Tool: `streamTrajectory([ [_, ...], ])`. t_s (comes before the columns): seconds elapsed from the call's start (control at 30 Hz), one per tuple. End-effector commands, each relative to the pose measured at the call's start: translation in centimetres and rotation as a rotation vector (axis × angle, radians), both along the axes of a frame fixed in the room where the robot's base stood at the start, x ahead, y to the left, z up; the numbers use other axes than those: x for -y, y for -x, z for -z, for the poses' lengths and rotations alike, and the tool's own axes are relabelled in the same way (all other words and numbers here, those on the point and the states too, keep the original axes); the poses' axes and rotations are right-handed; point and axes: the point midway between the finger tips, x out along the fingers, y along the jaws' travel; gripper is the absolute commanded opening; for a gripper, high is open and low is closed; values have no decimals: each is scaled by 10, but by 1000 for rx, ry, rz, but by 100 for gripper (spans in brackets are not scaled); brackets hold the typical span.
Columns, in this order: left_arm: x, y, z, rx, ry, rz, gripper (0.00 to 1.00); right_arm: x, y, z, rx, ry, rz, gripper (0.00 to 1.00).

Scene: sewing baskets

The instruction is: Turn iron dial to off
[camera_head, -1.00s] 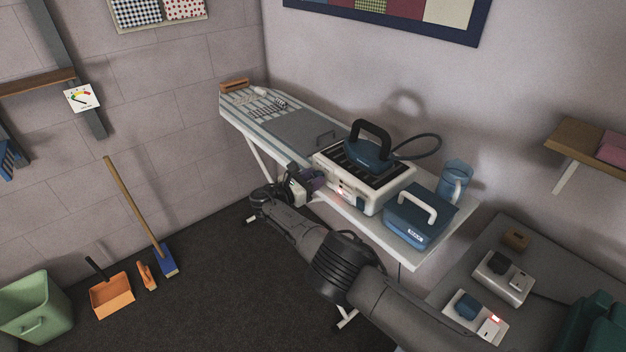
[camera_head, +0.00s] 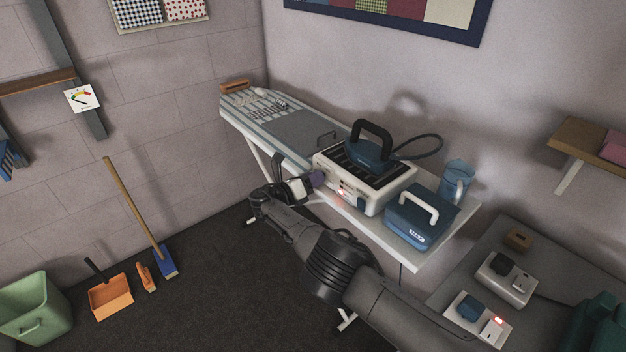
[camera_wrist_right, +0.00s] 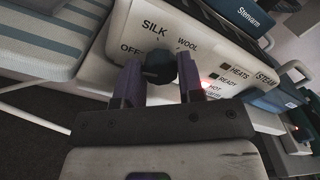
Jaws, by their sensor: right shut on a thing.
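The iron station (camera_head: 345,187) is a white box with a dark ribbed top, standing on the ironing board. The blue iron (camera_head: 370,155) with a black handle rests on top. My right gripper (camera_head: 318,179) is at the station's front panel. In the right wrist view its purple fingers sit either side of the dark round dial (camera_wrist_right: 160,67) and are shut on it. The panel (camera_wrist_right: 190,40) reads OFF, SILK and WOOL around the dial; the dial's pointer cannot be made out. A red light (camera_wrist_right: 205,83) glows on the panel. My left gripper is not in view.
A blue box with a white handle (camera_head: 420,217) and a blue jug (camera_head: 456,180) stand right of the station. The striped ironing board (camera_head: 250,115) extends left. A grey table with sockets (camera_head: 505,280) is at the lower right.

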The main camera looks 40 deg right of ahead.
Motion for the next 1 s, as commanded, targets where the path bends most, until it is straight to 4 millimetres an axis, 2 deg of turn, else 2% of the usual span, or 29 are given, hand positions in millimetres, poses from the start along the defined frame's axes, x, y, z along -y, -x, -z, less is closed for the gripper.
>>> streamTrajectory([
  [0.6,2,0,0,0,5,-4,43,0,0,0,-37,1,0,12],
  [0.63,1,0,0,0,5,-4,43,0,0,0,-37,1,0,37],
  [0.87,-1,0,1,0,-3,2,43,0,0,0,-36,1,0,59],
  [1.0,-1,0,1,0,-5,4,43,0,0,0,-35,1,0,61],
])
